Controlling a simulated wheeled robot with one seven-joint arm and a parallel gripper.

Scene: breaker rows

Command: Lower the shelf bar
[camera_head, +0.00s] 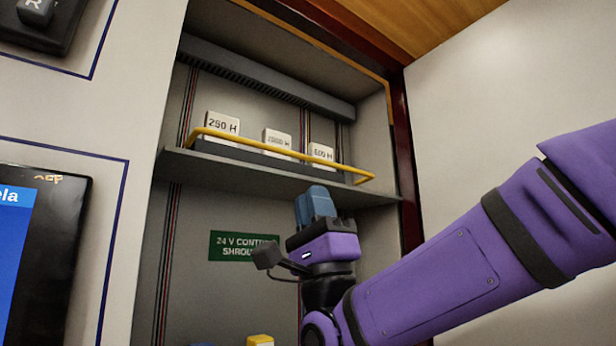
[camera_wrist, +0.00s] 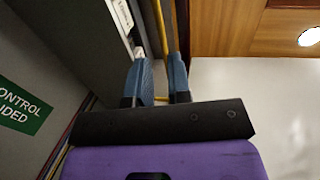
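The shelf bar (camera_head: 270,148) is a yellow rail along the front of the upper shelf, raised above the shelf edge, with its ends bent back. My gripper (camera_head: 316,196) has blue fingers pointing up, just below the right part of the shelf in the head view. In the wrist view the bar (camera_wrist: 161,22) runs down toward the gap between the fingers of my gripper (camera_wrist: 160,62), which stand apart. A bit of yellow shows between them. I cannot tell whether the fingers touch the bar.
White blocks labelled in black, such as the 250 H block (camera_head: 222,125), stand on the shelf (camera_head: 240,176) behind the bar. A green sign (camera_head: 243,246) is on the back wall below. A dark red frame (camera_head: 405,150) and a pale wall (camera_head: 480,100) lie to the right.

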